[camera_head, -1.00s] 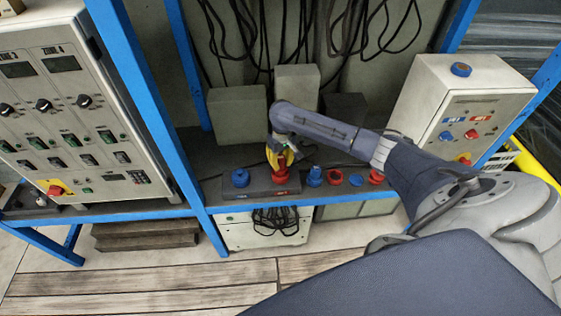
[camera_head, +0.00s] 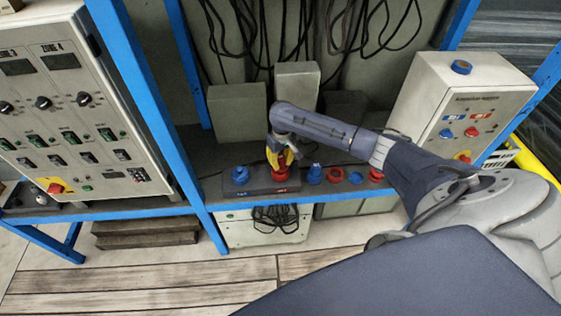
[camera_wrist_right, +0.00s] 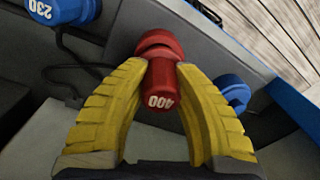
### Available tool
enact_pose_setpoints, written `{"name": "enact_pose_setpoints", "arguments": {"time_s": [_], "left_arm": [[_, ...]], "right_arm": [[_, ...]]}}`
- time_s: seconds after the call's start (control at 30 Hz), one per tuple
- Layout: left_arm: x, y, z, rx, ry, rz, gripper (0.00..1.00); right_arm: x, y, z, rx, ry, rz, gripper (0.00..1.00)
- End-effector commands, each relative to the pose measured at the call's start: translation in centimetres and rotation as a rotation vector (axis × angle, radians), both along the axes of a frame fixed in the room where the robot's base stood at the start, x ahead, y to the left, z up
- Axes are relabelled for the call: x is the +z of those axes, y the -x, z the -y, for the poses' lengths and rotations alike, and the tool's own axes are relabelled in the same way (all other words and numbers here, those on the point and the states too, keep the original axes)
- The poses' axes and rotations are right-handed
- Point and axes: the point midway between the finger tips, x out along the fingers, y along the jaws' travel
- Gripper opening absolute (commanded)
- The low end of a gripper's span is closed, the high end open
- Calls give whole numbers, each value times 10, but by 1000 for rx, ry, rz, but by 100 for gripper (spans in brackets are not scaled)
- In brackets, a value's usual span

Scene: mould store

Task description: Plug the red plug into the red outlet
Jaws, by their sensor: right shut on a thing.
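The red plug (camera_wrist_right: 162,90), marked 400, is between the yellow fingers of my right gripper (camera_head: 281,153), which is shut on it. It also shows below the fingers in the head view (camera_head: 282,164). A red collar (camera_wrist_right: 156,42) adjoins the plug at its far end in the wrist view. The plug stands at the red outlet (camera_head: 281,174) on the dark grey block (camera_head: 261,190). I cannot tell how deeply it is seated, as the fingers and plug hide the join. My left gripper is not in view.
To the right along the shelf are a blue piece (camera_head: 314,173) and several red and blue fittings (camera_head: 335,174). Grey boxes (camera_head: 237,112) stand behind, below hanging black cables.

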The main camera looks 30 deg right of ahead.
Motion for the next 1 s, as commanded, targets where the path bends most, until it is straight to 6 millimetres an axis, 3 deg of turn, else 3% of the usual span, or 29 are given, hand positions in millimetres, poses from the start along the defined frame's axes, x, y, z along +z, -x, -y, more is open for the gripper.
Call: {"name": "enact_pose_setpoints", "arguments": {"time_s": [1.0], "left_arm": [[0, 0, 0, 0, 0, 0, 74]], "right_arm": [[-16, 0, -1, 0, -1, 1, 0]]}}
